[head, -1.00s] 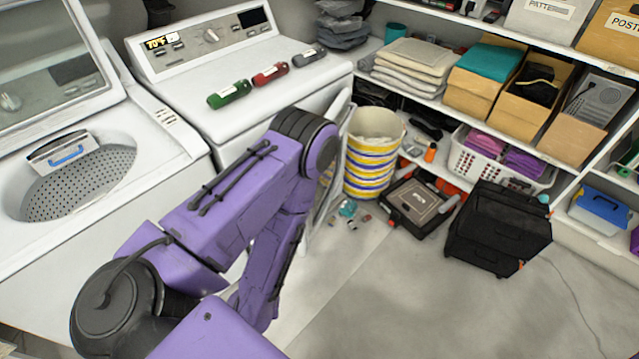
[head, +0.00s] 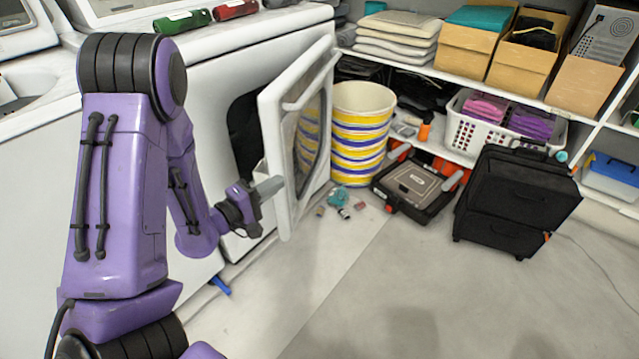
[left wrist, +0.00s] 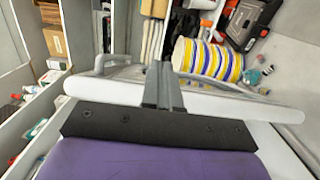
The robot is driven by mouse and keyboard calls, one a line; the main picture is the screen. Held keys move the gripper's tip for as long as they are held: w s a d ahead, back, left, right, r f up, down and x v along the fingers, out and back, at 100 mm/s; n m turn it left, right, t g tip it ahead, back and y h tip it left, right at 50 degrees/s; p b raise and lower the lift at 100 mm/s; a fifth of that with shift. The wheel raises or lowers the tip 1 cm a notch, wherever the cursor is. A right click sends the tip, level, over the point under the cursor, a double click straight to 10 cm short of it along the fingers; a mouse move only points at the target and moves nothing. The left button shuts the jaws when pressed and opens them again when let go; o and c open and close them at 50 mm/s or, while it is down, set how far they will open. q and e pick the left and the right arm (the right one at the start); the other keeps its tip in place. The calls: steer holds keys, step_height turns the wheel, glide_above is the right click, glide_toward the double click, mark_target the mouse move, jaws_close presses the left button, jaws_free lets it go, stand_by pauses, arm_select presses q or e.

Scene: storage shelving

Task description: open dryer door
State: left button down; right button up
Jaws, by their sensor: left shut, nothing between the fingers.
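The white dryer (head: 215,75) stands at the left in the head view. Its door (head: 290,130) is swung partly outward, and a dark opening (head: 246,135) shows behind it. My left gripper (head: 268,188) is shut and empty at the free lower edge of the door, by its inner side. Whether the fingers touch the door cannot be told. In the left wrist view the shut fingers (left wrist: 162,88) point over the edge of the white door (left wrist: 220,103). My right gripper is not in view.
A yellow, white and blue striped bin (head: 360,130) stands just right of the door. Small litter (head: 338,199) lies below the bin. The front floor is clear.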

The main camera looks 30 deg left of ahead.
arm_select(q)
steer(key=w+d, duration=0.5)
steer(key=w, duration=0.6)
steer(key=shift+w, duration=0.4)
stand_by(1.2)
